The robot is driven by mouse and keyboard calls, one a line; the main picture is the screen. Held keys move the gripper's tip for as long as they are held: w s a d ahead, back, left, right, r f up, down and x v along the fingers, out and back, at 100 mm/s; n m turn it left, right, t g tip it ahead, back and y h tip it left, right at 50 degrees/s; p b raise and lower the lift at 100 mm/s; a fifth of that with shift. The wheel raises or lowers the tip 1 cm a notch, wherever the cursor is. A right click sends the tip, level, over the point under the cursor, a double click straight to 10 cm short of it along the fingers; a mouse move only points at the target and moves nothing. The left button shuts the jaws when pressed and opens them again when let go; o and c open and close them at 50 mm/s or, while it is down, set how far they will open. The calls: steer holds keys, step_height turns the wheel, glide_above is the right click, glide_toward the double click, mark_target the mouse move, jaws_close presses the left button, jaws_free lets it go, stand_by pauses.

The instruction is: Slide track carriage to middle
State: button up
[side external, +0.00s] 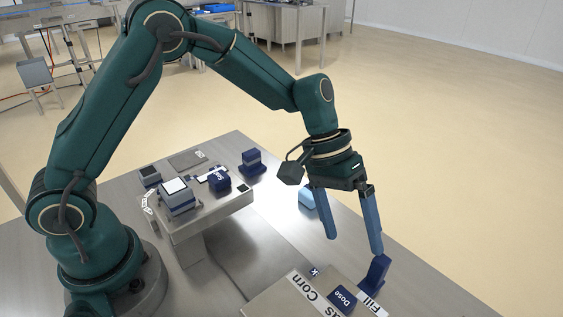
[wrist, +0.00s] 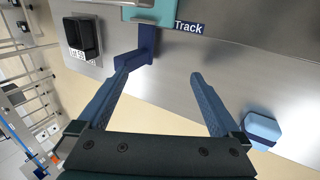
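My gripper is open and empty, with two blue fingers apart, in the side view (side external: 352,242) and in the wrist view (wrist: 155,75). A dark blue upright bracket with an arm (wrist: 146,45), apparently the carriage's handle, stands beside the "Track" label (wrist: 188,27) at the edge of a teal part (wrist: 150,12). The left finger's tip in the wrist view is close to the bracket's arm; I cannot tell whether they touch. In the side view, the bracket (side external: 375,272) is by the right fingertip. The track is mostly out of view or hidden.
A light blue block (side external: 307,198) lies on the steel table behind the fingers; it also shows in the wrist view (wrist: 262,130). A raised metal stand (side external: 205,218) with several blocks is at left. Labelled panels (side external: 270,300) are in front.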

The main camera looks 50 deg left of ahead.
steer(key=shift+y, duration=0.4)
steer(key=shift+s+a+f, duration=0.1)
steer(key=shift+a+f, duration=0.3)
steer(key=shift+a, duration=0.8)
steer(key=shift+a+f, duration=0.35)
steer(key=shift+a, duration=0.8)
steer(key=shift+s+a+f, duration=0.1)
steer(key=shift+a+f, duration=0.3)
steer(key=shift+a, duration=4.75)
steer(key=shift+o, duration=0.8)
steer(key=shift+r, duration=0.8)
steer(key=shift+c, duration=0.2)
steer(key=shift+r, duration=0.35)
steer(key=shift+c, duration=0.9)
steer(key=shift+w+r, duration=0.1)
steer(key=shift+r, duration=2.4)
